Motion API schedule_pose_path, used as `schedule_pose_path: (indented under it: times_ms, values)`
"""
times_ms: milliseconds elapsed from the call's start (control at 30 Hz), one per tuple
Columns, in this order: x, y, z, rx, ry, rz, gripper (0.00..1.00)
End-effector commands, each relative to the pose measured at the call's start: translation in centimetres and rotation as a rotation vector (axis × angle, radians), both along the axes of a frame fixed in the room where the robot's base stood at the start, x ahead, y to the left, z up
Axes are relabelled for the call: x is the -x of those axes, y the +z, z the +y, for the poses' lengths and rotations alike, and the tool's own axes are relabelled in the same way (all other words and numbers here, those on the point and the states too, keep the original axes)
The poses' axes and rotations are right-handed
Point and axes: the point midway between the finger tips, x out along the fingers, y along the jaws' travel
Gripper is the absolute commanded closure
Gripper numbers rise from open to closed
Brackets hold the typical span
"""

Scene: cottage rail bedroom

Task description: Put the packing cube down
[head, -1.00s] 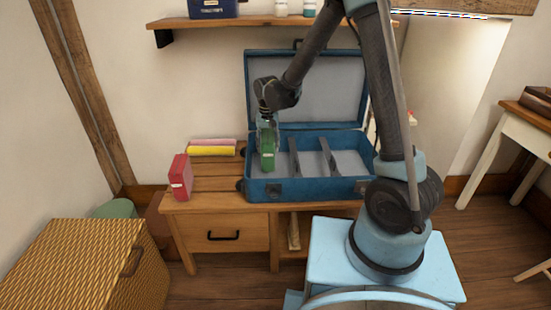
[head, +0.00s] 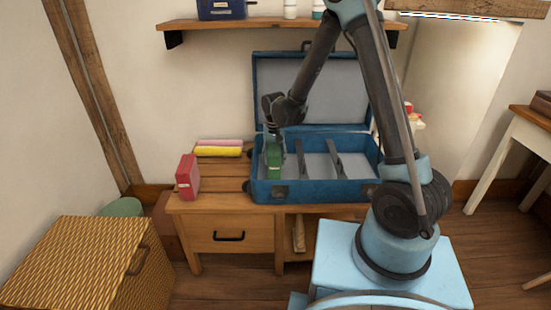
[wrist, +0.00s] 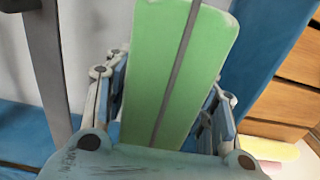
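The green packing cube (head: 274,162) stands upright in the left compartment of the open blue suitcase (head: 318,192). Its lower end is hidden behind the suitcase's front wall, so I cannot tell whether it touches the bottom. My gripper (head: 273,140) is above it, pointing down. In the wrist view the green packing cube (wrist: 172,70) sits between the two fingers of my gripper (wrist: 168,105), which close along its sides. A dark seam runs along the cube.
Two dark dividers (head: 336,160) split the suitcase; the other compartments look empty. A red packing cube (head: 187,177) stands on the wooden bench (head: 222,183) to the left. Yellow and pink cubes (head: 219,150) lie behind it. The raised lid (head: 330,90) stands behind my gripper.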

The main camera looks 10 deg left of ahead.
Motion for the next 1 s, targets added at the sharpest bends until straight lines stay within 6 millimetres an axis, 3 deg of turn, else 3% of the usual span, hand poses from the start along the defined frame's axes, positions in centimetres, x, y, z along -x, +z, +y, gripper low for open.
schedule_pose_path:
  times_ms: [533,1000]
  values:
    - [-0.1,0.8,-0.1,0.0,-0.002,0.0,0.32]
    - [-0.1,7.9,-0.2,0.0,-0.002,0.0,0.32]
